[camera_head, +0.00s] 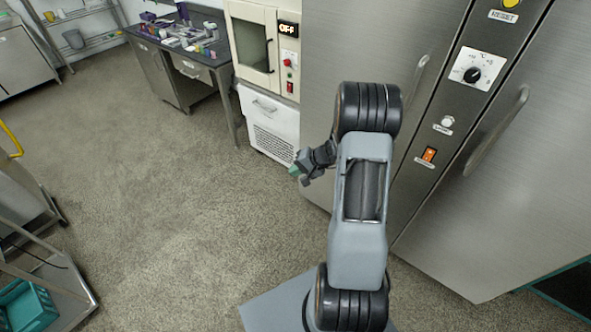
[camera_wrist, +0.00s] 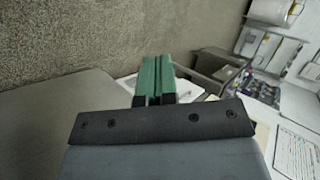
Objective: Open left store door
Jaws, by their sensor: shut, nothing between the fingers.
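The left store door (camera_head: 325,60) is a tall brushed-steel panel left of a control strip, and it looks closed. Its bar handle (camera_head: 420,78) is vertical and sits near the door's right edge. My arm hides part of the door's lower middle. My gripper (camera_head: 296,171) is low and left of the door, in front of the white cabinet, well away from the handle. In the wrist view, its green fingers (camera_wrist: 155,76) are together with nothing between them. The handle does not clearly show in the wrist view.
The control strip has a dial (camera_head: 473,74) and an orange switch (camera_head: 429,155). The right store door (camera_head: 530,190) is beyond it. A white unit (camera_head: 270,120) and a dark bench (camera_head: 175,45) stand to the left. Open floor (camera_head: 170,210) lies left of my arm; a trolley (camera_head: 60,265) is lower left.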

